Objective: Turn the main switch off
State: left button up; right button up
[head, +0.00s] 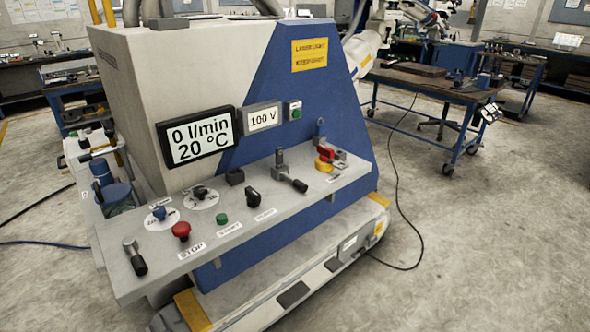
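A red rotary handle (327,154) on a yellow base (322,164) sits at the right end of the grey control shelf (255,208). It looks like the main switch, but I cannot read a label naming it. Its exact turn angle is too small to tell. The display (198,137) reads 0 l/min and 20 °C, and a smaller display (263,118) reads 100 V. Neither of my grippers shows in the head view.
The shelf also carries a red STOP button (181,230), a green button (222,219), black knobs and levers (291,180). A black cable (397,190) runs over the floor right of the machine. A workbench (430,85) stands behind; open floor lies at right.

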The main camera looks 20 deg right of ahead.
aim_at(326, 154)
jog(key=k, duration=0.5)
jog(key=z, duration=1.05)
jog(key=i, duration=1.4)
jog(key=u, duration=0.15)
